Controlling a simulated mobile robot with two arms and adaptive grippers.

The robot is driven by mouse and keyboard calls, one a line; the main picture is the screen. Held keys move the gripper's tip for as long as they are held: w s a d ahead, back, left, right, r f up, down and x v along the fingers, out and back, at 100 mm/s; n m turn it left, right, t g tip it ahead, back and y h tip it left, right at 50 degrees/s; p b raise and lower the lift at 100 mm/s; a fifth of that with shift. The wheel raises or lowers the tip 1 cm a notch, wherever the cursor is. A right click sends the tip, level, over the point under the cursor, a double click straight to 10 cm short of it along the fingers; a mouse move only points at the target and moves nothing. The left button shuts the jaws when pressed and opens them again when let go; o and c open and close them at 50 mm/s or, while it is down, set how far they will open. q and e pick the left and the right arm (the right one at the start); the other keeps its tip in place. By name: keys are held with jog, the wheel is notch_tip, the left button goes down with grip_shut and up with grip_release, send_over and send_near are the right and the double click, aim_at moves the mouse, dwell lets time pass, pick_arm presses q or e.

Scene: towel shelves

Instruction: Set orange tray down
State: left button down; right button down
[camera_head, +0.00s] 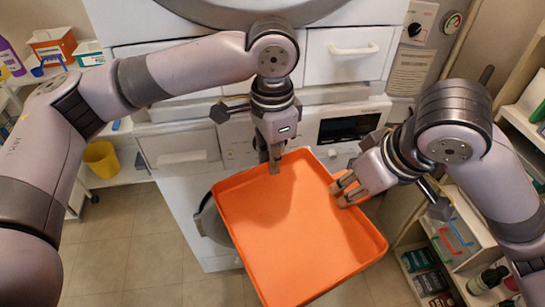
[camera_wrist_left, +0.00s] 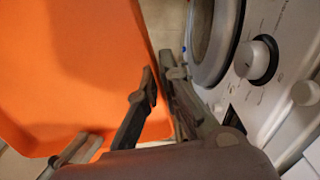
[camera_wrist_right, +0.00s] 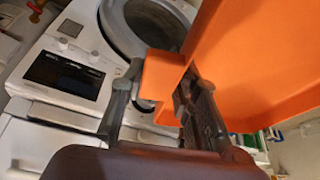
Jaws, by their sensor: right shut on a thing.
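The orange tray (camera_head: 290,240) is a shallow open tray, empty, held in the air in front of a white washing machine. It is tilted in the head view. My right gripper (camera_head: 344,188) is shut on the tray's upper right edge; orange shows between its fingers in the right wrist view (camera_wrist_right: 162,78). My left gripper (camera_head: 270,160) is at the tray's upper left rim. In the left wrist view, one finger is over the tray's inner side and the other outside the rim. Whether it grips the rim I cannot tell.
The white washing machine (camera_head: 175,150) stands right behind the tray. A yellow bin (camera_head: 101,159) is on a low shelf at left. White shelves (camera_head: 465,215) with small items stand at right. The tiled floor (camera_head: 130,255) is clear at lower left.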

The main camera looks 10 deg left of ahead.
dwell(0.4)
jog(key=c, duration=1.2)
grip_release()
jog(key=shift+o, duration=0.2)
